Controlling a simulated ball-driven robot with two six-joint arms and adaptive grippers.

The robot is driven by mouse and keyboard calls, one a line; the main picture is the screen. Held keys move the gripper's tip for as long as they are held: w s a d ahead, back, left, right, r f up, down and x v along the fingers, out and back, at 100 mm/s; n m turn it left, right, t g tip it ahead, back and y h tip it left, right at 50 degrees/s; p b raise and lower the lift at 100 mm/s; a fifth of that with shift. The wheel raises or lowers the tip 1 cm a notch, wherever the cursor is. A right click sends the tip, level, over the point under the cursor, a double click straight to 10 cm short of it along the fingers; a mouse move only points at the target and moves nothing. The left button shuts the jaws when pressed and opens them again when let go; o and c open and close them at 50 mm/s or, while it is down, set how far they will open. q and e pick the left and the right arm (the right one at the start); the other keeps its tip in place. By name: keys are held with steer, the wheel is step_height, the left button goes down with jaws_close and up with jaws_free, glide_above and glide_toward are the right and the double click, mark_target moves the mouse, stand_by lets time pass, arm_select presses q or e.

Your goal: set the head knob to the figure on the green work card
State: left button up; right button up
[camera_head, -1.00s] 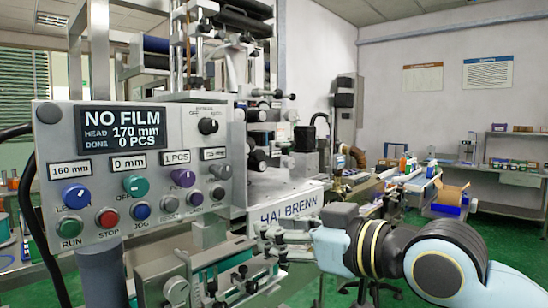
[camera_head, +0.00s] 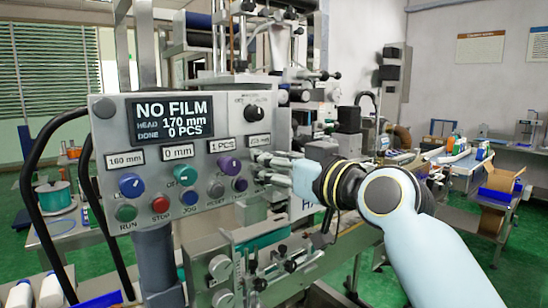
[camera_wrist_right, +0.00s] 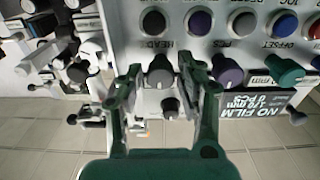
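The control panel (camera_head: 105,190) fills the left of the head view. Its display (camera_head: 172,119) reads NO FILM, HEAD 170 mm, DONE 0 PCS. In the right wrist view the grey head knob (camera_wrist_right: 160,71), labelled HEAD upside down, lies between the two open fingers of my right gripper (camera_wrist_right: 161,72). A gap shows on each side, so no clear contact shows. I cannot make out a green work card. My left gripper is out of view.
The purple PCS knob (camera_wrist_right: 228,72) sits close beside one finger in the right wrist view. Blue (camera_head: 131,185) and green (camera_head: 187,176) knobs and a red STOP button (camera_head: 160,204) are farther left on the panel. Machine rails (camera_head: 255,268) lie below my right gripper.

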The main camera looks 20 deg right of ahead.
steer(key=shift+c, duration=1.3)
jaws_close()
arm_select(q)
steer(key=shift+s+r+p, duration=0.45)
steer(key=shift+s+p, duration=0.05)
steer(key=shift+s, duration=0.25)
arm_select(e)
steer(key=shift+m, duration=0.8)
steer(key=shift+o, duration=1.3)
jaws_free()
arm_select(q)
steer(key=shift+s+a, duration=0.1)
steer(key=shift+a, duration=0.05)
arm_select(e)
steer(key=shift+s, duration=0.1)
